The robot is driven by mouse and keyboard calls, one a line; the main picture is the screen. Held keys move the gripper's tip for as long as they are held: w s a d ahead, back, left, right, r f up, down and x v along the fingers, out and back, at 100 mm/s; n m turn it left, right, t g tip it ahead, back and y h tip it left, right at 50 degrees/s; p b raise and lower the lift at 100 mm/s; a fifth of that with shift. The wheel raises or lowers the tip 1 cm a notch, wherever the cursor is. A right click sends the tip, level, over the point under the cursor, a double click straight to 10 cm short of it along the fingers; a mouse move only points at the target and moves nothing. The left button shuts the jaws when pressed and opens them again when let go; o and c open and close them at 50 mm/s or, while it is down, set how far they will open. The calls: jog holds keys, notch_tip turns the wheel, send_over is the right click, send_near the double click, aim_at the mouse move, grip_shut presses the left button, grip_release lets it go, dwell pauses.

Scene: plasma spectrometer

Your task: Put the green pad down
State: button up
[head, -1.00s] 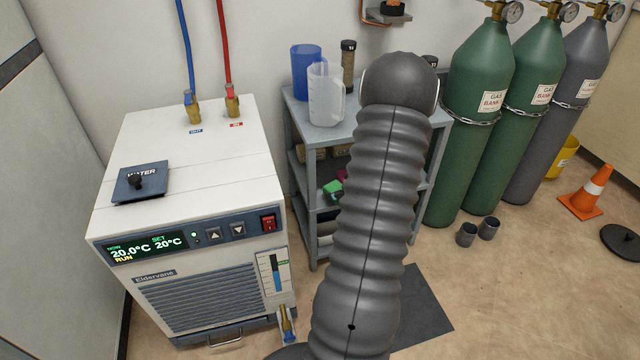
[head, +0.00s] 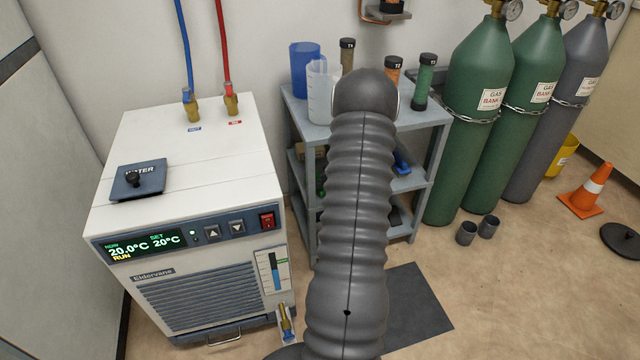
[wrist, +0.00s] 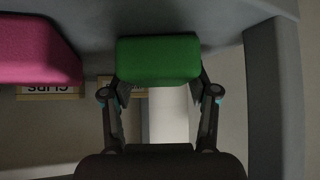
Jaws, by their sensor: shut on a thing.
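The green pad (wrist: 158,58) is between the two fingers of my gripper (wrist: 159,78) in the wrist view, and the gripper is shut on it. A pink pad (wrist: 36,50) is apart from it, to the left in that view. In the head view my arm hides the gripper. A small green patch (head: 320,188) shows at the left edge of my arm, by the shelf unit (head: 436,150); I cannot tell whether it is the pad. Whether the pad touches a surface is not clear.
A blue object (head: 402,163) lies on the middle shelf. A clear jug (head: 318,95), blue beaker (head: 304,68) and capped tubes (head: 424,85) stand on top. The chiller (head: 190,230) is left, green cylinders (head: 475,120) right.

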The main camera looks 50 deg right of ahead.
jog(key=shift+f, duration=0.1)
jog(key=o, duration=0.7)
jog(key=shift+o, duration=0.2)
jog(key=shift+s+r, duration=0.15)
jog(key=shift+r, duration=0.2)
jog(key=p+v, duration=0.1)
jog(key=v, duration=1)
jog(key=shift+s+r, duration=0.15)
jog(key=shift+r, duration=0.05)
